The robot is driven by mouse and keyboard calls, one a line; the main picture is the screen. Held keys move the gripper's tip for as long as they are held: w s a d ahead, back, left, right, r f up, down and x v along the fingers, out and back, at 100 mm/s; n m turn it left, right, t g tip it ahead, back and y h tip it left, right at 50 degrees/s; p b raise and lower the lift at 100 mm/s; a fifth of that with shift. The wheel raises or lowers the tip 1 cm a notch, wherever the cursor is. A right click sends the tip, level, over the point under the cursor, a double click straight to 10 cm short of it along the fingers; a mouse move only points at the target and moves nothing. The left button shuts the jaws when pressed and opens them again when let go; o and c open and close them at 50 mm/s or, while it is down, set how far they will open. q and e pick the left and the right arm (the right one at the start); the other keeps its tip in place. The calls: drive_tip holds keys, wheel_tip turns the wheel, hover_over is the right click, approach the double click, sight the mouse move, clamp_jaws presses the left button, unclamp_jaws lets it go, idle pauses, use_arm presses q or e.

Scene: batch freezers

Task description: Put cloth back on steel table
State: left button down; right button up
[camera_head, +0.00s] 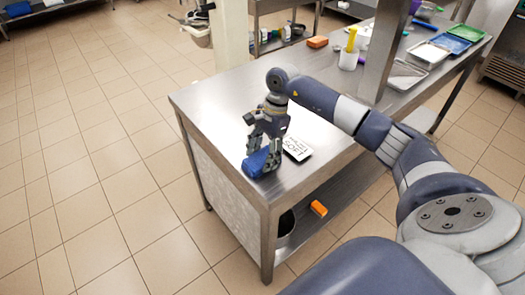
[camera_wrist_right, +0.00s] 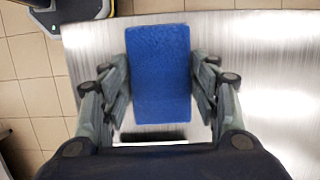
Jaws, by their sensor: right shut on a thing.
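The blue cloth (camera_head: 256,164), a folded block, is at the near end of the steel table (camera_head: 215,110). My right gripper (camera_head: 262,152) points down from above and is shut on the cloth. In the right wrist view the cloth (camera_wrist_right: 160,75) sits between the two fingers (camera_wrist_right: 160,90), with the brushed steel top below it. I cannot tell whether the cloth touches the tabletop. My left gripper is not in view.
A white card with black lettering (camera_head: 297,148) lies right of the gripper. Further back are an orange block (camera_head: 317,42), a white cup with a yellow item (camera_head: 349,60) and several trays (camera_head: 428,54). An orange item (camera_head: 319,208) is on the lower shelf. The table's left part is clear.

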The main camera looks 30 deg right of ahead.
drive_tip(key=o, duration=1)
drive_tip(key=b+v, duration=0.3)
drive_tip(key=v, duration=0.9)
drive_tip(key=shift+b, duration=0.35)
